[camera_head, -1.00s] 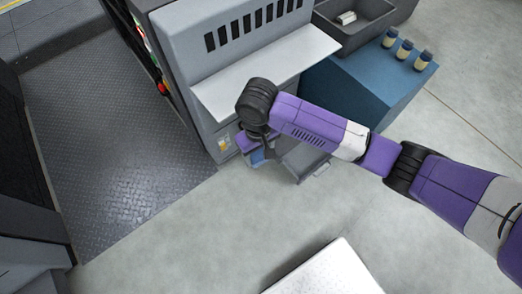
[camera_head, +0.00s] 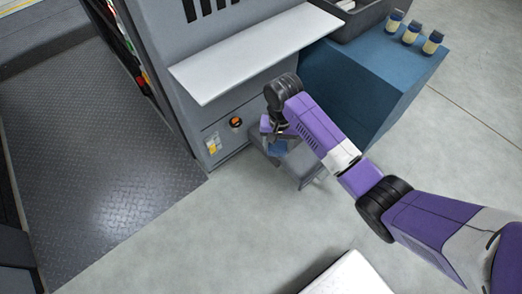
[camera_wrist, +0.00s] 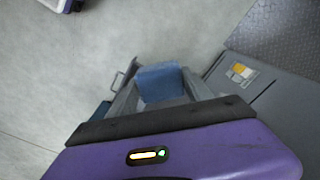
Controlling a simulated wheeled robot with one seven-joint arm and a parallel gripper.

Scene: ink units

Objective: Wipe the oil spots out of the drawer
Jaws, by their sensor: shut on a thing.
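The grey drawer (camera_head: 304,164) stands pulled out low at the front of the grey machine. In the wrist view its rim (camera_wrist: 198,86) and handle (camera_wrist: 124,78) show beyond my purple gripper body. My gripper (camera_head: 276,140) points down at the drawer and is shut on a blue cloth-like piece (camera_head: 277,147). That blue piece (camera_wrist: 160,80) also shows in the wrist view, within the outline of the drawer. I cannot tell whether it touches the drawer floor. No oil spots can be made out; my gripper and the blue piece hide much of the inside.
A white shelf (camera_head: 250,55) juts out from the machine above the drawer. A blue cabinet (camera_head: 365,85) with several small jars (camera_head: 411,33) stands to the right. A white-topped block (camera_head: 352,278) is at the bottom.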

